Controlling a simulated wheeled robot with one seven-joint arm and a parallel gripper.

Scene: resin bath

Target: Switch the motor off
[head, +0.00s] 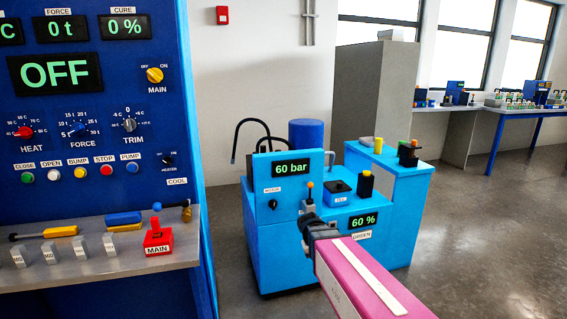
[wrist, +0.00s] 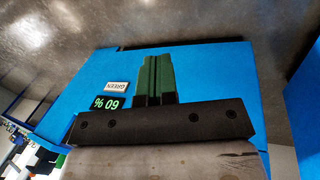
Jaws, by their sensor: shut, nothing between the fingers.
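The blue bath unit (head: 279,240) stands on the floor in the middle of the head view. Its upright panel carries a "60 bar" display (head: 291,169), a small label reading MOTOR (head: 271,190) and a black rotary knob (head: 272,204) under that label. The knob's pointer is too small to read. My gripper (head: 304,218) is in front of the unit, to the right of the knob and apart from it. In the wrist view its dark green fingers (wrist: 158,78) are together and empty, over the unit's blue surface. The knob does not show in the wrist view.
An orange-tipped lever (head: 309,191) stands just behind my gripper. A "60 %" display (head: 364,221) and a GREEN label (head: 361,236) are to its right. A blue control console (head: 90,210) with a red MAIN lever fills the left. Open floor (head: 470,230) lies right.

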